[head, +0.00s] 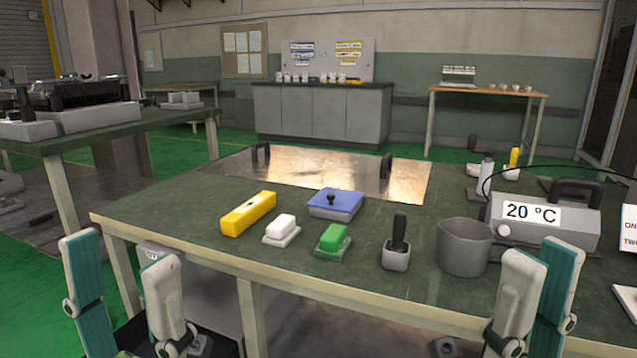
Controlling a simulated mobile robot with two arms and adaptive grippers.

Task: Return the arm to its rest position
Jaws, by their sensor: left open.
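My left gripper (122,258) is at the lower left, in front of the table's left front corner. Its two grey fingers with teal sides stand apart with nothing between them. My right gripper (543,258) is at the lower right, in front of the table edge. The arm links behind the grippers are mostly out of view.
On the table are a yellow block (249,213), white block (282,230), green block (333,240), blue-lidded box (335,203), black-handled tool (397,245), grey pot (464,247) and heater reading 20 °C (545,228). A metal plate (320,172) lies behind. Green floor is free at left.

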